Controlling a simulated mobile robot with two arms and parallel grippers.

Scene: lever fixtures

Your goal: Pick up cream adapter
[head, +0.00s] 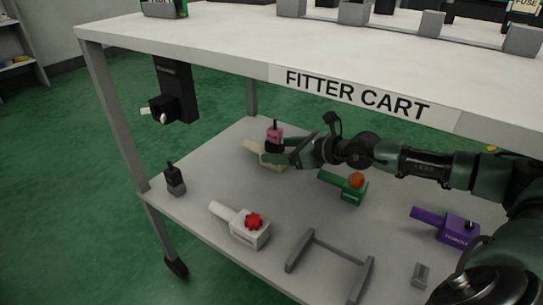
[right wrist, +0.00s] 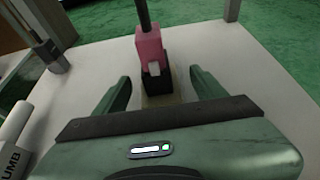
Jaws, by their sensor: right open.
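My left gripper is out of view.
The shelf (head: 190,205) also holds a white tool with a red knob (head: 250,232), a green one with an orange ball (head: 350,188), a purple one (head: 447,228), a grey bracket (head: 330,257) and a small dark lever (head: 175,182). The cart top (head: 220,40) overhangs the shelf.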

